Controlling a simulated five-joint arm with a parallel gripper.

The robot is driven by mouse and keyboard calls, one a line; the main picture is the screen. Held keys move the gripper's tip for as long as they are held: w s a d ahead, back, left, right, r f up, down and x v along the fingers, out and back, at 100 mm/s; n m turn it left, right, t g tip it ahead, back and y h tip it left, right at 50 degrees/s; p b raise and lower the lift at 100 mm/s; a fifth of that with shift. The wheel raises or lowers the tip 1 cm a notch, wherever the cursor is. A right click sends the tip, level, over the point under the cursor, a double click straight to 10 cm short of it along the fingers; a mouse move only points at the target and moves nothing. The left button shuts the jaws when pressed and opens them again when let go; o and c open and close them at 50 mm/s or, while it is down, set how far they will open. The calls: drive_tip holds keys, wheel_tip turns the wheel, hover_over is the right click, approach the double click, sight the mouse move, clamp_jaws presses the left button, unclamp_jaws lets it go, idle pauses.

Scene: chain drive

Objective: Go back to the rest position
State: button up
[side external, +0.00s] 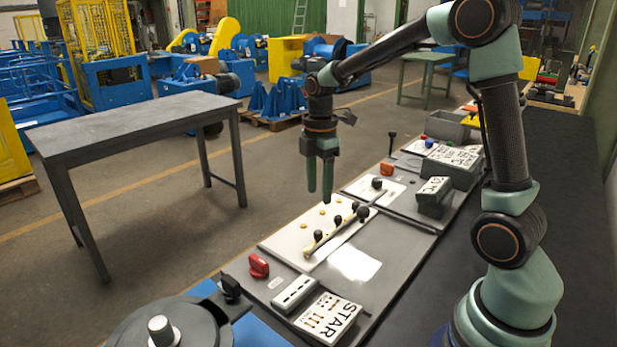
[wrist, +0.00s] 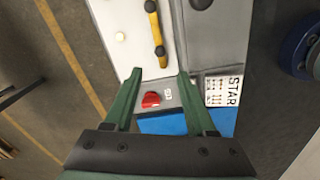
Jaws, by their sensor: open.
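My gripper (side external: 320,195) hangs fingers-down in the air over the far-left side of the grey board (side external: 400,262). In the wrist view its two green fingers (wrist: 159,74) are spread apart with nothing between their tips. A pale yellow bar with dark round knobs (side external: 322,240) lies on the white plate (side external: 285,240) below and nearer the side camera. In the wrist view the yellow bar (wrist: 155,30) shows ahead of the fingertips. The gripper appears clear of the bar and plate.
A red knob (side external: 259,265) and a block marked STAR (side external: 329,318) stand at the board's near end. A dark round device (side external: 160,325) is in the near-left corner. Grey boxes (side external: 434,197) stand farther back. A separate table (side external: 140,122) is at left, with open floor between.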

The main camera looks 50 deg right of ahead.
drive_tip(key=shift+r, duration=0.35)
drive_tip(key=s+a+r+m+t, duration=0.5)
drive_tip(key=s+a+r+m, duration=0.2)
drive_tip(key=s+m, duration=0.4)
drive_tip(key=m, duration=0.3)
drive_tip(key=shift+s+a+m+t, duration=0.25)
drive_tip(key=shift+m+t, duration=0.05)
drive_tip(key=shift+r, duration=0.15)
